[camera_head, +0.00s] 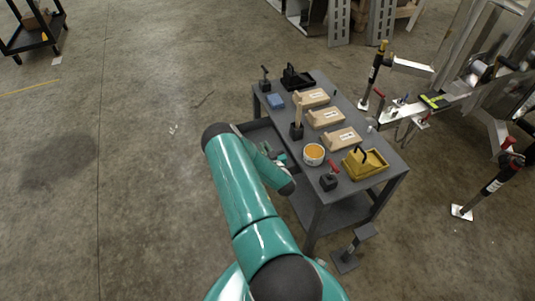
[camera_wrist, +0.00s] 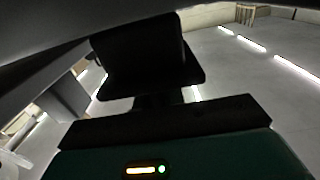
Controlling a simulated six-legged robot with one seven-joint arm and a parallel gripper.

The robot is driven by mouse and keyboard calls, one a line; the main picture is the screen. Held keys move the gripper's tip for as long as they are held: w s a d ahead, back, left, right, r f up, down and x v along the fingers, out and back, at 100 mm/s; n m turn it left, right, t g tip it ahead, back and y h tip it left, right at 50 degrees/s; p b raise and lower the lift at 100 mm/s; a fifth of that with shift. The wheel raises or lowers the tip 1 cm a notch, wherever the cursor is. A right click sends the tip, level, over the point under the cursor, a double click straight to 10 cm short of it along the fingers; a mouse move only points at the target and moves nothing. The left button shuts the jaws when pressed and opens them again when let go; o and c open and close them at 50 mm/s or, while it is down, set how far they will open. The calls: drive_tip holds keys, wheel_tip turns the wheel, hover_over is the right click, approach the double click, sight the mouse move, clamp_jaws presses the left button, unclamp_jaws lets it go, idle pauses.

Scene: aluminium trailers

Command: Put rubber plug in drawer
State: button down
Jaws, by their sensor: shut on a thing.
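The drawer (camera_head: 257,128) of the dark grey workbench is pulled out on the bench's left side in the head view. My arm hides much of it. My gripper (camera_head: 274,153) is low at the drawer's near end, partly hidden by my arm. In the wrist view, a dark, blocky shape (camera_wrist: 145,55) fills the middle; the fingers and the held thing are hard to tell apart there. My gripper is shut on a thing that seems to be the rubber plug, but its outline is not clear. I cannot tell whether it is inside the drawer's walls.
The workbench top (camera_head: 345,113) holds wooden planes (camera_head: 342,138), a yellow box (camera_head: 364,163), a round tub (camera_head: 314,154), a blue block (camera_head: 275,101) and small black stands. Metal trailer parts (camera_head: 480,70) stand to the right.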

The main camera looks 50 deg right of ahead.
drive_tip(key=shift+s+d+f, duration=0.15)
drive_tip(key=shift+d+f, duration=0.1)
drive_tip(key=shift+f, duration=0.1)
drive_tip(key=shift+s+d+f, duration=0.1)
drive_tip(key=shift+d+f, duration=0.05)
drive_tip(key=shift+f, duration=0.75)
drive_tip(key=shift+d+f, duration=0.1)
drive_tip(key=shift+f, duration=0.8)
